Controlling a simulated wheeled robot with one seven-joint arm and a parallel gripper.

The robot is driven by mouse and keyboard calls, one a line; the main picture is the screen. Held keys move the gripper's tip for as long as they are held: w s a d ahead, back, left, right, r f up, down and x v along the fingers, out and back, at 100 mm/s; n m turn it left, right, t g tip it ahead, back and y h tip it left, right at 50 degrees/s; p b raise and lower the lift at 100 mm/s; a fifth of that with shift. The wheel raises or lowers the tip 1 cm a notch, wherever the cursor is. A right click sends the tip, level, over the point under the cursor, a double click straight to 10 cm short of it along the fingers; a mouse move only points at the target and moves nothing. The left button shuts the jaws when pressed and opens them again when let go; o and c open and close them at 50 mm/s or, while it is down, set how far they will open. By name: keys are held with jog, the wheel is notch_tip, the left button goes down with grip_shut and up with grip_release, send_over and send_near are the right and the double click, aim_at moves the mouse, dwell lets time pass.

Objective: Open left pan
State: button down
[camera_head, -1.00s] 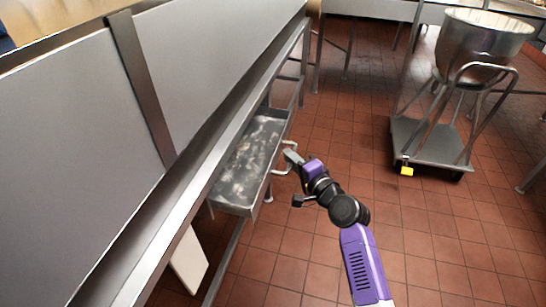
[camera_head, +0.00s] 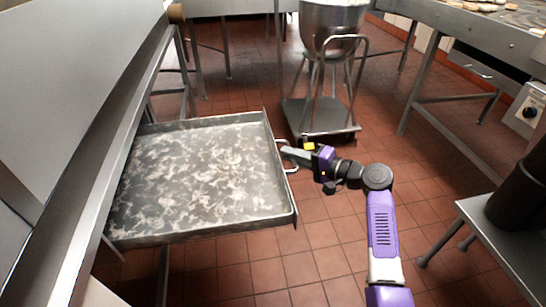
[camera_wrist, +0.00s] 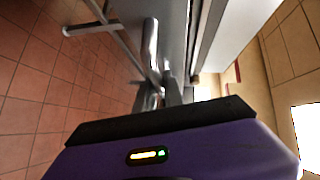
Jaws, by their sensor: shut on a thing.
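The pan (camera_head: 200,175) is a wide, shallow metal tray with a mottled grey and white floor. In the head view it sticks far out from under the steel counter at left. Its handle (camera_head: 290,158) is on its right-hand front wall. My gripper (camera_head: 290,153) is shut on this handle, and my purple and black arm reaches in from the right.
A wheeled cart (camera_head: 322,118) with a big metal bowl (camera_head: 335,18) stands close behind the pan. A steel table (camera_head: 440,50) is at the right, and a low grey stand (camera_head: 500,235) at the lower right. Red tiled floor (camera_head: 275,270) is clear in front.

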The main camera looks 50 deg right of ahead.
jog(key=shift+s+d+f, duration=0.1)
jog(key=shift+s+d, duration=0.25)
jog(key=shift+d, duration=0.15)
jog(key=c, duration=1.5)
grip_release()
jog(key=shift+o, duration=0.2)
jog(key=s+d+r+p, duration=0.1)
jog(key=s, duration=0.6)
jog(key=shift+s+p, duration=0.3)
jog(key=shift+p, duration=0.1)
jog(key=shift+d+r, duration=0.1)
